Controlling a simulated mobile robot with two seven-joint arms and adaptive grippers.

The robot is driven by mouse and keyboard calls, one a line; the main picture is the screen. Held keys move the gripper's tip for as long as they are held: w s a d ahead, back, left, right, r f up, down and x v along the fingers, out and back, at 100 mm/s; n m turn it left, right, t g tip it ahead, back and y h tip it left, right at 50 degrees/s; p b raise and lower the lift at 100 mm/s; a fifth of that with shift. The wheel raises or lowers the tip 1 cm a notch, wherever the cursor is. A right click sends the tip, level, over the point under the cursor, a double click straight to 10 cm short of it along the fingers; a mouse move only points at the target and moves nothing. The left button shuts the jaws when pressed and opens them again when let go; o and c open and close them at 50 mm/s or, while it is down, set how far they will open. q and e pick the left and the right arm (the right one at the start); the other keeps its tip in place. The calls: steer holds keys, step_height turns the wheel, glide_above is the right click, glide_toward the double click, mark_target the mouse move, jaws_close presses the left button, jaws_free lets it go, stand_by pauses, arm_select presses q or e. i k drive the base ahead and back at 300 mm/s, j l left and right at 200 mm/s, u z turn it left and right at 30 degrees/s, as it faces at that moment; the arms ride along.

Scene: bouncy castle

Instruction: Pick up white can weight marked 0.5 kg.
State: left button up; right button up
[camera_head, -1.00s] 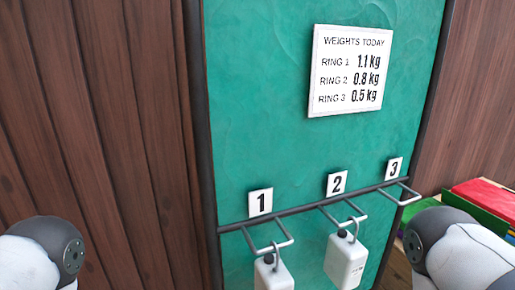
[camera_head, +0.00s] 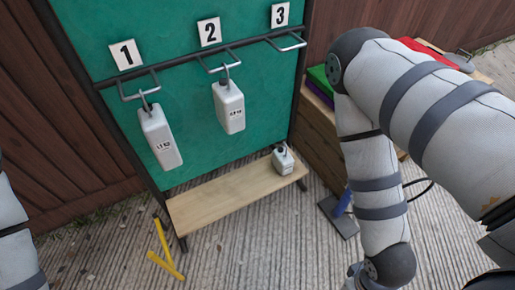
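A small white can-shaped weight (camera_head: 283,160) with a dark top stands on the right end of a low wooden shelf (camera_head: 225,199), below hook 3. Its marking is too small to read. A tall white weight (camera_head: 160,138) hangs from hook 1, and a mid-sized white weight (camera_head: 229,107) hangs from hook 2. Hook 3 (camera_head: 286,41) is empty. My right arm reaches down to the right of the shelf, and its gripper is out of view below the bottom edge. My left arm shows only at the left edge, and its gripper is out of view.
A green board (camera_head: 115,85) stands behind the hooks. A wooden crate (camera_head: 318,130) with coloured items is right of the shelf, partly hidden by my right arm. Yellow bars (camera_head: 163,250) stand on the ribbed floor in front of the shelf's left end.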

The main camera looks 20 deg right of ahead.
mark_target(282, 161)
steer(key=k+l+u, duration=0.1)
steer(key=l, duration=0.35)
steer(key=k+l+u, duration=0.15)
steer(key=l, duration=0.25)
steer(key=k+l+u, duration=0.1)
steer(key=k+l, duration=0.2)
steer(key=l, duration=0.1)
